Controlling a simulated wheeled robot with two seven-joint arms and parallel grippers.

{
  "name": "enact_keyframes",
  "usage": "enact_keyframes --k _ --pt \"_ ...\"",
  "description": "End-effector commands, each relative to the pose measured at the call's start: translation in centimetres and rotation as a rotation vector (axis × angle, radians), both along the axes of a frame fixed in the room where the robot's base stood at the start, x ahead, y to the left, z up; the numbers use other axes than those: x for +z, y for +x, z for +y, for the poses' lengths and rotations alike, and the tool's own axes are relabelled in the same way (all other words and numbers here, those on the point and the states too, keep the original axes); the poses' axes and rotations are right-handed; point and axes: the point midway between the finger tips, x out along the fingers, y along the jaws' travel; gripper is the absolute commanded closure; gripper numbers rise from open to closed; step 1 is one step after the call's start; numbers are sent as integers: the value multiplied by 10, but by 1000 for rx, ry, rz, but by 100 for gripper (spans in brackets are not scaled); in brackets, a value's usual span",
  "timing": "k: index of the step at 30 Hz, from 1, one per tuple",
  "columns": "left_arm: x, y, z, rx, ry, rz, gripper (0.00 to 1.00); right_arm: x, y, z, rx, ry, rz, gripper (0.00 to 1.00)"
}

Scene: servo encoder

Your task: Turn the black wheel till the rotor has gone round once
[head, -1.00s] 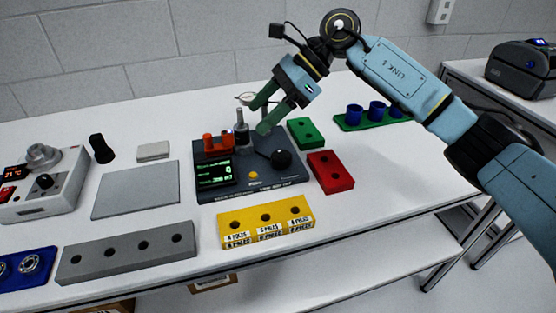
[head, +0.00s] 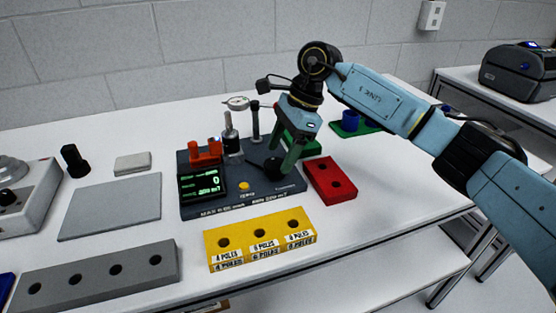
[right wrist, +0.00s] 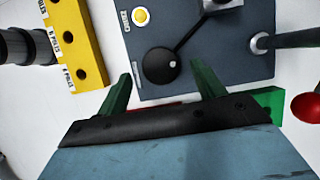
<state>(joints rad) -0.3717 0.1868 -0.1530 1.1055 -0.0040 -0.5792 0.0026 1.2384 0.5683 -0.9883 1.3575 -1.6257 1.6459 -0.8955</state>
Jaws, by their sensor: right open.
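The black wheel (head: 262,168) sits on the right part of the dark test unit (head: 212,208). It also shows in the right wrist view (right wrist: 160,65) as a round black knob with a small light dot. A metal spindle (head: 231,142) stands on the unit behind the display, which reads 0; I cannot clearly make out the rotor on it. My right gripper (head: 283,163) is open and empty, close beside the wheel. In the right wrist view its green fingers (right wrist: 161,78) point toward the wheel, one to each side, apart from it. My left gripper is not in view.
A red block (head: 331,180) lies right of the unit, a green block (head: 309,148) behind my gripper. A yellow pole block (head: 228,240) lies in front. A post with a dial gauge (head: 239,102) and an orange part (head: 207,153) stand on the unit. A grey pad (head: 112,205) lies left.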

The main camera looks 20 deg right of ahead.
Motion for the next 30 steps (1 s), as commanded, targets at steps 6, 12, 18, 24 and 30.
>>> enact_keyframes --k 6,12,18,24,30 --pt "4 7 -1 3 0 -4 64 -19 0 8 0 1 0 32" --pt "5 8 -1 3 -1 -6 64 -21 0 9 0 1 -1 32" --pt "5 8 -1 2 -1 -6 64 -21 0 9 0 1 -1 42" --pt "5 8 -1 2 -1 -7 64 -21 0 9 0 1 -1 68" --pt "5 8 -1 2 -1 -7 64 -20 0 9 -4 1 0 76"
